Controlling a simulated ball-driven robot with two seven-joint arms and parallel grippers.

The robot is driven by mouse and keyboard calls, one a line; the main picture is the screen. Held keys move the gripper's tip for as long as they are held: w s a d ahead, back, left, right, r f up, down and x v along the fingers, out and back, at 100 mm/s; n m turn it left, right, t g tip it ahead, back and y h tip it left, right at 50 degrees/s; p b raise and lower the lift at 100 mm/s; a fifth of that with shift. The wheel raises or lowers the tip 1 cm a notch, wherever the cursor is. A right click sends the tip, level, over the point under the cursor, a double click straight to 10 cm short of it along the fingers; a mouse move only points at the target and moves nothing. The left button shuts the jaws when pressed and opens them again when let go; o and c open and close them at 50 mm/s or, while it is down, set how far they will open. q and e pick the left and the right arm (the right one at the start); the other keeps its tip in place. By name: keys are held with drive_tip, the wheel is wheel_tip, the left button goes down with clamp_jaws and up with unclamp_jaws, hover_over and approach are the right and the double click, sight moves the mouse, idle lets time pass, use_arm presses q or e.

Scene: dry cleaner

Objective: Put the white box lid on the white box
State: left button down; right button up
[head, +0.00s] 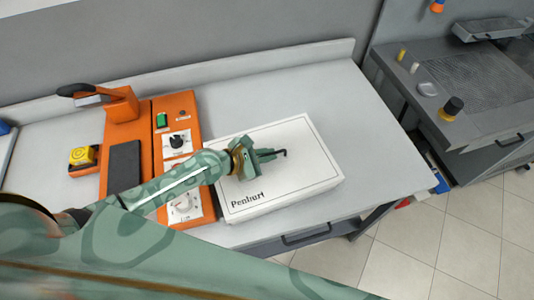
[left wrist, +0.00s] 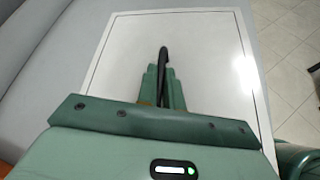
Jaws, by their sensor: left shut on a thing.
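The white box lid (head: 295,135) is a flat white panel with a thin dark border line, printed lettering and a black handle (head: 281,152). It lies over the white box (head: 290,204), whose front side shows below the lid's edge. Lid and box look lined up; I cannot tell whether a small gap remains between them. My left gripper (head: 262,158) is over the middle of the lid, shut on its black handle. In the left wrist view the handle (left wrist: 163,62) stands between the fingers, with the lid (left wrist: 120,62) spread beneath. My right gripper is not in view.
An orange machine (head: 176,125) with dials stands left of the box on the grey counter (head: 345,95). A yellow-topped orange item (head: 82,157) is farther left. The counter is clear behind and right of the box. A dark workbench (head: 470,85) stands at right.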

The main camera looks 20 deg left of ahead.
use_arm(q)
drive_tip(key=shift+f, duration=0.45)
idle(0.5)
drive_tip(key=c, duration=1.5)
unclamp_jaws()
drive_tip(key=shift+o, duration=0.2)
drive_tip(key=p+v, duration=0.2)
drive_tip(key=v, duration=1.3)
drive_tip(key=shift+s, duration=0.1)
drive_tip(key=shift+s+a+r, duration=0.35)
drive_tip(key=shift+a, duration=0.05)
drive_tip(key=shift+r, duration=0.1)
